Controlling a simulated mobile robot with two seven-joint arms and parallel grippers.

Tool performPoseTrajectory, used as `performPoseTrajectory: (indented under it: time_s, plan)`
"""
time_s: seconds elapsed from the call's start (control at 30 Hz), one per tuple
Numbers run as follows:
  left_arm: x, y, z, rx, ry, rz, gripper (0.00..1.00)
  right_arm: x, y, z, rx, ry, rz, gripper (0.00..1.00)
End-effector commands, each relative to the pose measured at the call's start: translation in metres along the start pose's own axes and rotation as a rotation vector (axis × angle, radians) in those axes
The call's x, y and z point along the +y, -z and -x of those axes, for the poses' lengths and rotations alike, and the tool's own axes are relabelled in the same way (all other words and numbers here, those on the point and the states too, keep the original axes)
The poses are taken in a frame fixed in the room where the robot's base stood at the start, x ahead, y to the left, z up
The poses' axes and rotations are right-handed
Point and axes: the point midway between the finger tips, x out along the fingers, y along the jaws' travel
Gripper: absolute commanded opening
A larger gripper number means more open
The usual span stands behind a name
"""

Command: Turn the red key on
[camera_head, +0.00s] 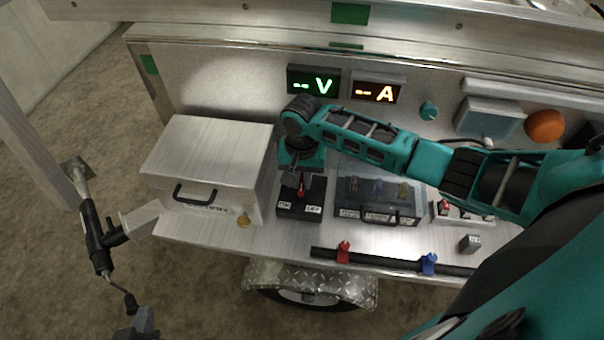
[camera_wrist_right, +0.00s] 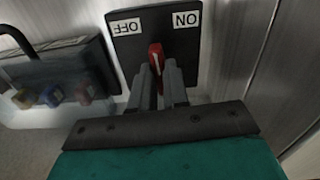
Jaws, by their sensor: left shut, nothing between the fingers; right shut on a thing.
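In the right wrist view the red key (camera_wrist_right: 156,57) sits between the two labels, pointing to neither clearly. My right gripper (camera_wrist_right: 163,78) is shut on the key, its grey fingers hiding the lower part. In the head view my right gripper (camera_head: 291,180) comes down from behind the box. A grey tip at the bottom left edge appears to be my left gripper (camera_head: 146,318), shut and away from the panel.
A metal case (camera_head: 205,155) stands left of the switch box. A clear-lidded box (camera_head: 376,202) stands close on its right. A black bar with red (camera_head: 344,251) and blue (camera_head: 429,263) clips runs along the front. A black trailer jack (camera_head: 97,240) stands at left.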

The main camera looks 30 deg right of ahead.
Motion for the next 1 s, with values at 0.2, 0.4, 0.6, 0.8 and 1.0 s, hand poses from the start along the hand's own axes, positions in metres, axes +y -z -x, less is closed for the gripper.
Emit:
performPoseTrajectory:
  time_s: [0.2, 0.4, 0.6, 0.8, 1.0]
  plan:
    - [0.0002, 0.0014, -0.0011, 0.003, -0.001, 0.000, 0.00, -0.0003, 0.0001, -0.0001, 0.000, 0.002, -0.210, 0.00]
    - [-0.0001, 0.0040, -0.0024, 0.008, 0.000, -0.001, 0.00, -0.0002, -0.0001, -0.0001, -0.001, 0.001, -0.399, 0.00]
    - [-0.0001, 0.0041, -0.0025, 0.009, 0.000, 0.000, 0.00, 0.0003, 0.0005, 0.0000, 0.001, 0.000, -0.575, 0.00]
    - [-0.0001, 0.0038, -0.0024, 0.008, 0.000, 0.000, 0.00, 0.0004, 0.0008, 0.0002, 0.002, 0.000, -0.715, 0.00]
    - [-0.0001, 0.0025, -0.0019, 0.006, 0.001, 0.001, 0.00, 0.0009, 0.0011, 0.0003, 0.003, -0.001, -0.809, 0.00]
